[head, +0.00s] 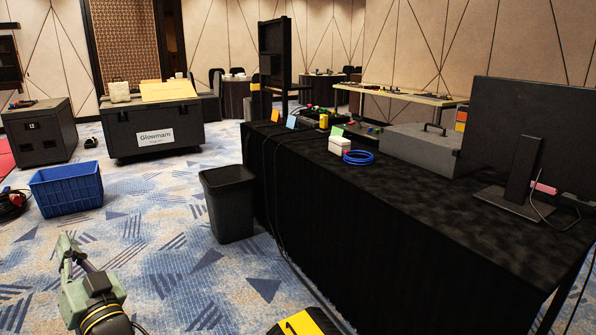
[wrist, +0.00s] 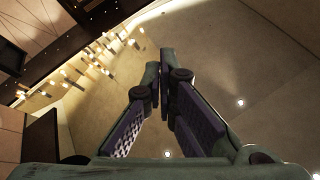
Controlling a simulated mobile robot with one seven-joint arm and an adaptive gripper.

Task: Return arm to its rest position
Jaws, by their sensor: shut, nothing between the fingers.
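My gripper (head: 68,242) shows at the lower left in the head view, its grey-green fingers raised above the carpet. The wrist beneath it runs off the bottom edge of the picture, and most of the arm is out of view. In the wrist view, the two fingers (wrist: 161,72) point up at the ceiling, with their tips together and nothing held between them.
A blue crate (head: 66,190) and a black bin (head: 230,204) stand on the carpet beyond my gripper. A black-draped table (head: 400,230) with a monitor (head: 525,135) fills the right. A yellow-black object (head: 305,322) lies at the bottom edge. Carpet (head: 165,245) between is clear.

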